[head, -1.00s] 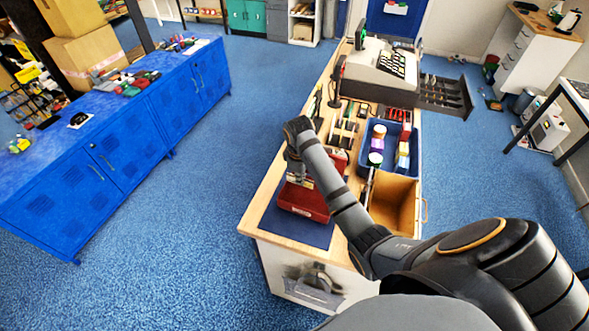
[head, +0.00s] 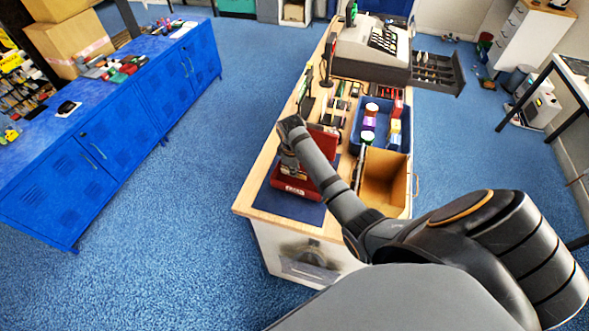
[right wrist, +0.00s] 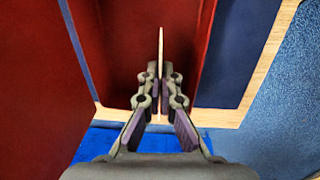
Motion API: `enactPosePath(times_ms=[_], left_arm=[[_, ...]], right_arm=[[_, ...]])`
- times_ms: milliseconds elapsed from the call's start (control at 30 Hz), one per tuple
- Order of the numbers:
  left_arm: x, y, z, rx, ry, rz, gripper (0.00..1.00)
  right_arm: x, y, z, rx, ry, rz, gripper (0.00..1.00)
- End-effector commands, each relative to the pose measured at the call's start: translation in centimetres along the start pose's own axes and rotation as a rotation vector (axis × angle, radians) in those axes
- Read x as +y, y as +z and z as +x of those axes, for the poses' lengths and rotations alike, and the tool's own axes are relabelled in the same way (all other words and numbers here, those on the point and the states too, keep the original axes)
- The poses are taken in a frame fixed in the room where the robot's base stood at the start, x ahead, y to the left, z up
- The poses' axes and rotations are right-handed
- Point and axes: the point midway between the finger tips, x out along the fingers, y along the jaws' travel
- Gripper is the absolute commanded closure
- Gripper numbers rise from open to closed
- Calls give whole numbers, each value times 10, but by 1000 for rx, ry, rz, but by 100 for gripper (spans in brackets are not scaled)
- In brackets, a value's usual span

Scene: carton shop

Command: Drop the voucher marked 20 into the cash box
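The red cash box (head: 292,187) stands open on a dark blue mat (head: 312,212) at the near end of the wooden counter. My right gripper (head: 289,168) is over it in the head view, and my forearm hides part of the box. In the right wrist view, my right gripper (right wrist: 160,85) is shut on a thin pale card, the voucher (right wrist: 161,52), seen edge-on and upright above the red inside of the cash box (right wrist: 125,45). The number on it cannot be read. My left gripper is not in view.
A blue bin (head: 359,119) with bottles and a wooden box (head: 408,190) stand right of the cash box. Small goods lie behind it, and a cash register (head: 372,45) stands at the far end. A blue cabinet (head: 120,128) is across the floor at left.

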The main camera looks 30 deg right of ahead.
Motion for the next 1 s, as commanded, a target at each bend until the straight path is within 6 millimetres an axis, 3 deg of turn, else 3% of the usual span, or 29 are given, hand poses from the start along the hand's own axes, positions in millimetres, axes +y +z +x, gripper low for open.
enactPosePath(times_ms=[67, 300, 667, 1000], left_arm=[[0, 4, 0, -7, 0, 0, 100], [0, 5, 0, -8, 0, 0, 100], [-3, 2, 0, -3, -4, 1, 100], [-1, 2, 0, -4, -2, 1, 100]], right_arm=[[0, 0, 0, 0, 0, 0, 100], [0, 0, 0, 0, 0, 0, 68], [0, 0, -7, 1, 1, 0, 68], [0, 0, -66, 2, 1, 0, 68]])
